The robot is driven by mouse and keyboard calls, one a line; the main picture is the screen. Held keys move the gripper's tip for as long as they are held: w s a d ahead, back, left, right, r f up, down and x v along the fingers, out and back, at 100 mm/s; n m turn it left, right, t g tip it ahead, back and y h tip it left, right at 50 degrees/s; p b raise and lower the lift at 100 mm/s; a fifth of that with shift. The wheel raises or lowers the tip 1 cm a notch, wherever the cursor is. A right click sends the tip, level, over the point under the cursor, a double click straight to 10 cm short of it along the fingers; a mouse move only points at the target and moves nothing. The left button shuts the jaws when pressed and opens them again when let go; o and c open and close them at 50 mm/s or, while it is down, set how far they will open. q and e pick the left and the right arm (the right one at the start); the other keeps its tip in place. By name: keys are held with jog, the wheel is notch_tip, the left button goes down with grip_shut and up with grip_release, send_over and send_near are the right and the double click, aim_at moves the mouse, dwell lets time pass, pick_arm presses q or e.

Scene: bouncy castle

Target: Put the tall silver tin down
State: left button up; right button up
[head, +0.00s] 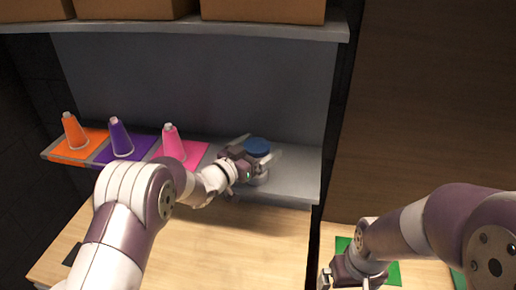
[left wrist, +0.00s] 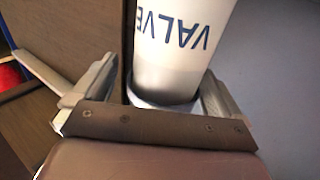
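The tall silver tin (head: 257,146) has a blue top and stands upright on the grey shelf, right of the pink cone. In the left wrist view the tin (left wrist: 170,65) is pale, with dark blue "VALVE" lettering upside down. My left gripper (head: 259,158) is around the tin with its fingers spread. The left wrist view shows a gap between the tin and the left finger; the right finger is close to the tin. The gripper partly hides the tin's body in the head view. My right gripper (head: 348,281) is open and empty, low at the right.
Orange (head: 73,131), purple (head: 121,138) and pink (head: 172,143) cones stand on matching mats on the shelf (head: 297,178). Shelf right of the tin is bare. An upper shelf (head: 180,29) holds cardboard boxes (head: 262,10). A wooden surface (head: 215,240) lies below; a dark divider stands right.

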pick_arm(q)
jog(key=shift+r, duration=0.15)
jog(key=b+v, duration=0.4)
jog(key=v, duration=0.7)
jog(key=s+a+f+n+g+y, duration=0.25)
jog(key=a+f+n+y, duration=0.25)
jog(key=a+f+y, duration=0.3)
jog(key=s+a+f+n+g+y, duration=0.1)
jog(key=s+f+g, duration=0.1)
jog(key=s, duration=0.5)
jog(key=s+f+n+g+y, duration=0.1)
jog(key=s+f+g, duration=0.1)
jog(key=s+g, duration=0.2)
jog(key=s+a+f+n+g+y, duration=0.1)
jog(key=s+g, duration=0.3)
jog(key=s, duration=0.6)
jog(key=shift+s+a+f+y, duration=0.35)
jog(key=shift+f+y, duration=0.05)
jog(key=shift+f, duration=0.45)
notch_tip(320, 180, down, 5)
jog(key=b, duration=0.5)
jog(key=shift+r, duration=0.15)
